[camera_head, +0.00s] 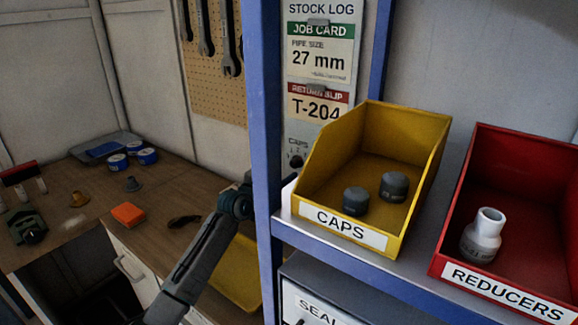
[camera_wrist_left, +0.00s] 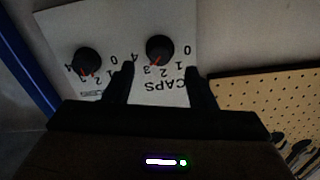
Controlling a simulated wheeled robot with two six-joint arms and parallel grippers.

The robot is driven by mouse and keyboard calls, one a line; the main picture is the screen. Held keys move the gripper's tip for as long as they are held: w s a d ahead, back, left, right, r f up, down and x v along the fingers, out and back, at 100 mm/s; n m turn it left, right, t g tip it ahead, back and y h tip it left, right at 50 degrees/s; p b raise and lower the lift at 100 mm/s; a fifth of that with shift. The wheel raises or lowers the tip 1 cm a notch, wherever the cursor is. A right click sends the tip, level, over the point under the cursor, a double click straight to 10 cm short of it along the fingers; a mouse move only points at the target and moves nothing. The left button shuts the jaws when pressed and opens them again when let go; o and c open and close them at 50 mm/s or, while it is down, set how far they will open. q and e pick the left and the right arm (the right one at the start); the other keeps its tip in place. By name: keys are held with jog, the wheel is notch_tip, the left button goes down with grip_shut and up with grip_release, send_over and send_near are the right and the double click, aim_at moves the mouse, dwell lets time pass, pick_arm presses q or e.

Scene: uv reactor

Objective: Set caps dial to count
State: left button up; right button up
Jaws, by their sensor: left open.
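The caps dial (camera_wrist_left: 160,48) is a round black knob with a red pointer on a white card, upside down in the left wrist view. Its pointer is directed down-left, seemingly nearest the 3. It also shows small beside the blue post in the head view (camera_head: 296,161). My left gripper (camera_wrist_left: 160,72) is open, its fingers on either side of the dial's lower part in the picture; contact cannot be told. The post hides the gripper's tip in the head view. The yellow caps bin (camera_head: 343,238) holds two grey caps (camera_head: 356,201) (camera_head: 394,187). My right gripper is not in view.
A second dial (camera_wrist_left: 86,61) sits beside the caps dial. The blue post (camera_head: 263,120) stands close to my left arm. A red reducers bin (camera_head: 505,292) holds a grey-white fitting (camera_head: 482,236). A pegboard (camera_head: 212,65) with wrenches hangs behind the wooden bench.

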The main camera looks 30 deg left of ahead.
aim_at(293, 165)
pick_arm(q)
jog(key=shift+w+d, duration=0.15)
jog(key=shift+w, duration=0.8)
jog(key=shift+w+d, duration=0.15)
jog(key=shift+w, duration=0.75)
jog(key=c, duration=1)
jog(key=n+p, duration=0.1)
jog(key=n, duration=0.2)
jog(key=shift+n, duration=0.3)
jog(key=shift+n+p, duration=0.5)
jog(key=shift+n, duration=1.5)
jog(key=shift+f, duration=0.1)
